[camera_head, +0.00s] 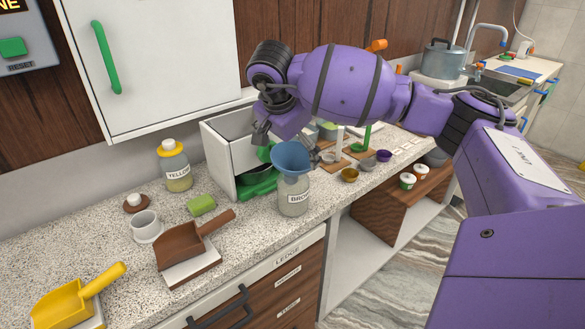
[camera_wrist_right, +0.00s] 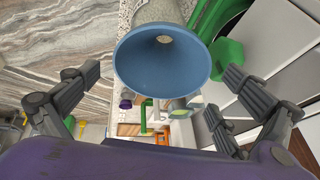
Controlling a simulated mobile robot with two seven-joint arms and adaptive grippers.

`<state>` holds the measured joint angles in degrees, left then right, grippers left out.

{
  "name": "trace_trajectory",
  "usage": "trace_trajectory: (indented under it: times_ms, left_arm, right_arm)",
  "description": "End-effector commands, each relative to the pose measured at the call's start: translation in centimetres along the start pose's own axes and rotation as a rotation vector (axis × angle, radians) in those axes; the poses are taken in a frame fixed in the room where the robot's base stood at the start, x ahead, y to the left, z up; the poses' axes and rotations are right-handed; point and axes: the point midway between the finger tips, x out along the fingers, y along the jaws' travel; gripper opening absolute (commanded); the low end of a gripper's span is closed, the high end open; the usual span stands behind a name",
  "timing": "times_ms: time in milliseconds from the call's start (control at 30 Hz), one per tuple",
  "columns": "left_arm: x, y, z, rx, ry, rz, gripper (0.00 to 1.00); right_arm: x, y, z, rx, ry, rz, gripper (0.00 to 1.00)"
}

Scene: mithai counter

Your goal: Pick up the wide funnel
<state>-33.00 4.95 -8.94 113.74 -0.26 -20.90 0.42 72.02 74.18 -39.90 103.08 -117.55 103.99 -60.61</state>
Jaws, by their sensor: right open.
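The wide funnel (camera_head: 291,160) is blue and sits mouth up in the top of a clear jar labelled BROWN (camera_head: 293,201), near the counter's front edge. In the right wrist view the funnel's round mouth (camera_wrist_right: 163,56) faces the camera, its small inner hole visible. My right gripper (camera_head: 287,144) is open and empty, close to the funnel's rim at the back. In the wrist view its fingers (camera_wrist_right: 160,88) stand apart on either side, below the funnel in the picture. Whether any finger touches the rim cannot be told. My left gripper is out of view.
Behind the jar are a white open-fronted bin (camera_head: 220,157) and a green scoop (camera_head: 259,186). A yellow-lidded jar (camera_head: 174,168), green block (camera_head: 202,205), white cup (camera_head: 146,227), brown scoop (camera_head: 183,243) and yellow scoop (camera_head: 70,305) stand to the left. Small bowls lie right.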

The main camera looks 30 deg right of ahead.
Motion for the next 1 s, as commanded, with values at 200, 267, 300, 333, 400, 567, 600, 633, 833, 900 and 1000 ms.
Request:
trace_trajectory:
  times_ms: [200, 267, 300, 333, 400, 567, 600, 633, 833, 900, 1000]
  left_arm:
    - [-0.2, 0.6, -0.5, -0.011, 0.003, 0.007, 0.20]
    - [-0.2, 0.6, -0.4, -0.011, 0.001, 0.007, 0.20]
    - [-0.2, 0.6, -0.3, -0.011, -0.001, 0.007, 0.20]
    - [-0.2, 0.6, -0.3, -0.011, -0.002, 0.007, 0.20]
    - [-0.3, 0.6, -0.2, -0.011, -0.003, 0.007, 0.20]
    - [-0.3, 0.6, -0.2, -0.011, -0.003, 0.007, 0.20]
    - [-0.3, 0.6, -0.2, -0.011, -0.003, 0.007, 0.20]
    - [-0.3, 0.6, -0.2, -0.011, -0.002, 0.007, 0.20]
    - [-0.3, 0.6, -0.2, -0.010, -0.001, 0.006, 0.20]
    - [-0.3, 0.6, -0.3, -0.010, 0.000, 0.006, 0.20]
    - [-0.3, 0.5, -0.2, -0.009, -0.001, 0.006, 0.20]
  right_arm:
    - [2.7, 0.0, 0.1, 0.001, -0.001, -0.001, 1.00]
    - [2.9, -0.1, 0.1, 0.001, -0.001, -0.003, 1.00]
    - [3.0, -0.1, 0.1, 0.001, -0.001, -0.003, 1.00]
    - [3.0, -0.1, 0.1, 0.000, -0.001, -0.003, 1.00]
    - [3.0, -0.1, 0.1, 0.000, -0.001, -0.003, 1.00]
    - [3.0, 0.0, 0.1, 0.001, -0.001, -0.002, 0.88]
    - [3.0, 0.0, 0.1, 0.001, -0.001, -0.002, 0.83]
    - [3.0, 0.0, 0.1, 0.001, -0.001, -0.002, 0.79]
    - [3.0, 0.0, 0.1, 0.001, -0.001, -0.002, 0.59]
    - [3.0, 0.0, 0.1, 0.001, -0.001, -0.002, 0.59]
    - [3.0, 0.0, 0.0, 0.001, -0.001, -0.002, 0.58]
